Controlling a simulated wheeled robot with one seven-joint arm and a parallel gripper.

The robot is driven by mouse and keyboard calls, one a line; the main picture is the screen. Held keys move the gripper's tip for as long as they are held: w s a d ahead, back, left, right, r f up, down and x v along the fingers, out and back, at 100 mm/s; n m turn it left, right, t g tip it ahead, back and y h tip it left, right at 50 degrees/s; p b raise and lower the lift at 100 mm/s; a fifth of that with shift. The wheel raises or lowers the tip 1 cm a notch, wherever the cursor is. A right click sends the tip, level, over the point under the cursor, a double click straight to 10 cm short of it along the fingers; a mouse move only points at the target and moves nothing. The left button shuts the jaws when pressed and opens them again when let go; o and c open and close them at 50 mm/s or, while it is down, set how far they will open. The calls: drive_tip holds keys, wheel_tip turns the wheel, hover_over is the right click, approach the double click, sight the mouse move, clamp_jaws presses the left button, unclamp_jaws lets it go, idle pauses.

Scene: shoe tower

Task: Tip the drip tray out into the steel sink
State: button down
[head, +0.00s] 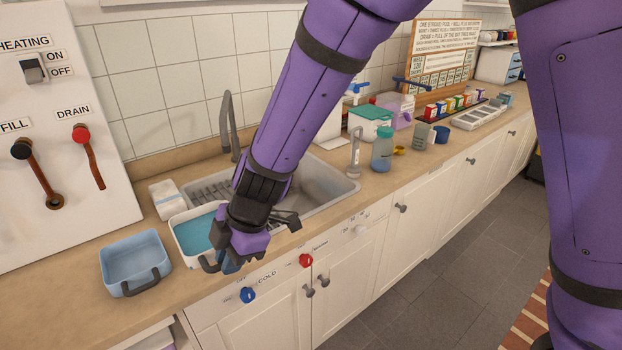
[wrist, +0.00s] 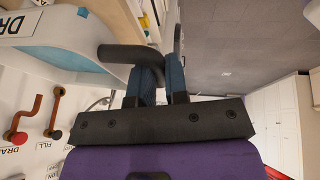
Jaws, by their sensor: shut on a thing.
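The drip tray (head: 178,238) is white with teal liquid in it. It is roughly level, beside the left end of the steel sink (head: 322,190), and my arm hides its right part. My gripper (head: 228,264) is at its front edge, shut on the tray's dark handle (head: 209,265). In the wrist view, my gripper's blue-ribbed fingers (wrist: 163,82) close on the dark handle (wrist: 122,54), and the tray wall (wrist: 80,62) shows at the upper left. I cannot tell whether the tray touches the counter. My arm hides part of the sink.
A blue tray (head: 137,264) with a dark handle stands left on the counter (head: 60,296). A white block (head: 166,199) is behind the drip tray. A tall tap (head: 229,125) stands behind the sink.

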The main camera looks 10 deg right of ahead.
drive_tip(key=w+d+f+m+t+h, duration=0.1)
drive_tip(key=w+d+f+m, duration=0.4)
drive_tip(key=d, duration=0.8)
drive_tip(key=w+d+f+m+t+h, duration=0.2)
drive_tip(key=w+d+f+m, duration=0.4)
drive_tip(key=w+d+m, duration=0.3)
drive_tip(key=w+d+f+m+t+h, duration=0.2)
drive_tip(key=w+d+f+m+h, duration=0.2)
drive_tip(key=d, duration=1.4)
drive_tip(key=w+f+m, duration=0.1)
drive_tip(key=w+m, duration=0.2)
drive_tip(key=m, duration=0.4)
drive_tip(key=shift+w+f, duration=0.3)
drive_tip(key=shift+f, duration=0.1)
